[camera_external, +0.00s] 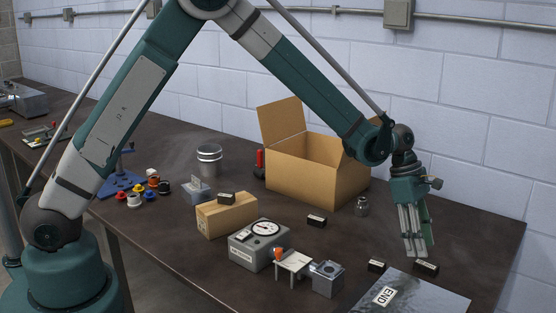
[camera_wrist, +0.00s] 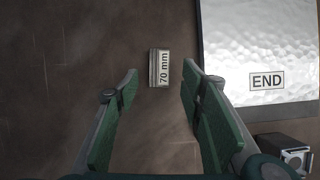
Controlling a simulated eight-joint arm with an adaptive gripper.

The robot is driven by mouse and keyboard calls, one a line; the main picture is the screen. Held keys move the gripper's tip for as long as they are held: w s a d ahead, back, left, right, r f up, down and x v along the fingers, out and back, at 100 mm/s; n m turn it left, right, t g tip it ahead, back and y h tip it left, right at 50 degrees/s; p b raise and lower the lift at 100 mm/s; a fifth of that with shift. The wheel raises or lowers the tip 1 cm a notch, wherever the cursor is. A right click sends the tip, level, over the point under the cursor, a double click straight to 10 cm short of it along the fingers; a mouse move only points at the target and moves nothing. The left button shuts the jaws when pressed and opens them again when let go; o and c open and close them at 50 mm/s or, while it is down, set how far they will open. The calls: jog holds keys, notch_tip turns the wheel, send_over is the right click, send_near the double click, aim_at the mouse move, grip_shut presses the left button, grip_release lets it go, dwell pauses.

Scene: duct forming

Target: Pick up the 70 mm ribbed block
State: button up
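The 70 mm ribbed block (camera_wrist: 160,68) is a small dark block with a white "70 mm" label in the wrist view. It lies on the dark table just ahead of and between my fingertips. My gripper (camera_wrist: 158,80) is open and empty, with one green-padded finger on each side. In the external view my gripper (camera_external: 416,252) points down above the table at the right. A small dark block (camera_external: 426,268) lies just below it and appears to be this one, though its label is not readable there.
A hammered metal plate marked END (camera_external: 418,292) lies close by. Another dark block (camera_external: 376,265) is left of the gripper. A grey metal block (camera_external: 327,278), dial scale (camera_external: 243,252), small steel weight (camera_external: 361,206) and open cardboard box (camera_external: 305,180) stand further left.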

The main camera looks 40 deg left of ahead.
aim_at(427, 262)
jog(key=shift+d+f, duration=0.1)
jog(key=shift+f, duration=0.1)
jog(key=shift+x, duration=2.55)
jog(key=shift+w, duration=0.1)
jog(key=shift+c, duration=0.5)
jog(key=c, duration=1.1)
